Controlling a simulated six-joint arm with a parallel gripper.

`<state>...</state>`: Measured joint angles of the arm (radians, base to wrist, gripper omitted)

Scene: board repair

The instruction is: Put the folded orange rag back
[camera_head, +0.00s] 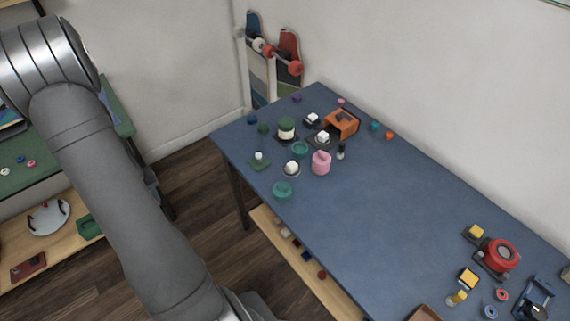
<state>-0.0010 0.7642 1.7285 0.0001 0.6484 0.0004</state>
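No folded orange rag can be made out for certain. The largest orange thing is a boxy orange item (342,123) at the far end of the blue table (390,215), with something dark on or in it; I cannot tell whether any part of it is cloth. A small orange piece (389,135) lies to its right near the wall side. My grey arm crosses the left of the view and leaves it at the bottom edge. My gripper is out of view, so its state and anything in it are hidden.
Around the orange item stand a pink pot (321,162), a green-topped jar (287,129) and several small pieces. A red round device (501,256) is at the near right. The table's middle is clear. Skateboards (289,52) lean at the back. A green bench (40,164) is left.

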